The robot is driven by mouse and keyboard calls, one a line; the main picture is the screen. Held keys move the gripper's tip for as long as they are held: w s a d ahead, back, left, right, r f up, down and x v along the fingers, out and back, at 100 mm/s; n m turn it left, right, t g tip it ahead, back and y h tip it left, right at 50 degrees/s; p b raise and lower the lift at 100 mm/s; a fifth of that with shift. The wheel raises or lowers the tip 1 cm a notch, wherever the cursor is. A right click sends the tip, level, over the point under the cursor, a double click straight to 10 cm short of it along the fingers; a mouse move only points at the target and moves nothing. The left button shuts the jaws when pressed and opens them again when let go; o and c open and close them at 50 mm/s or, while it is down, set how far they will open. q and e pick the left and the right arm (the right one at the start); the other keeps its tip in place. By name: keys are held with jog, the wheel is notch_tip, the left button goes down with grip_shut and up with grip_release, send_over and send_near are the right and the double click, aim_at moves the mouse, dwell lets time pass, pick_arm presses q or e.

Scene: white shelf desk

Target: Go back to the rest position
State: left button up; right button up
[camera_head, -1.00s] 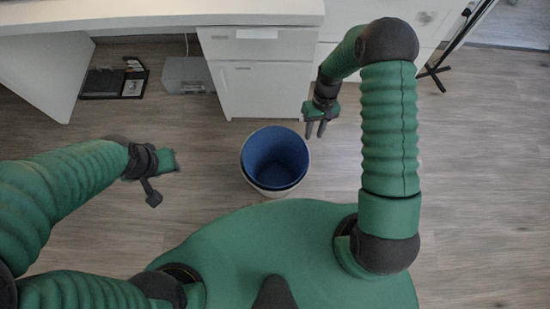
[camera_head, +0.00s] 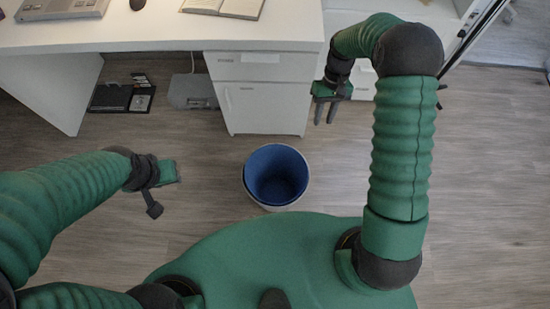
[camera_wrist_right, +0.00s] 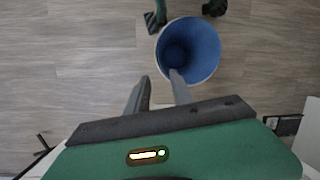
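My right gripper (camera_head: 326,112) is open and empty, to the right of the white drawer unit and up and right of the blue-lined bin. In the right wrist view its two fingers (camera_wrist_right: 160,85) stand apart with nothing between them, one tip overlapping the view of the bin. My left gripper (camera_head: 165,190) hangs over the floor to the left of the bin.
A bin with a blue inside (camera_head: 276,174) stands on the floor in front of my body; it also shows in the right wrist view (camera_wrist_right: 200,45). A white desk (camera_head: 140,35) with a drawer unit (camera_head: 265,105) is behind. A book (camera_head: 225,6) lies on the desk. Floor around the bin is clear.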

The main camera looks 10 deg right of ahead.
jog(key=s+a+r+t+h, duration=0.1)
jog(key=s+a+r+t, duration=0.25)
jog(key=s, duration=0.25)
jog(key=s+a+r+t+h, duration=0.1)
jog(key=s+a+r+t, duration=0.1)
jog(key=s+a+r, duration=0.3)
jog(key=w+d+p+v, duration=0.1)
jog(key=p+v, duration=0.9)
jog(key=w+d+r+p+v, duration=0.1)
jog(key=w+p+v, duration=0.1)
jog(key=p+v, duration=0.8)
jog(key=shift+r+p, duration=0.25)
jog(key=shift+p, duration=0.15)
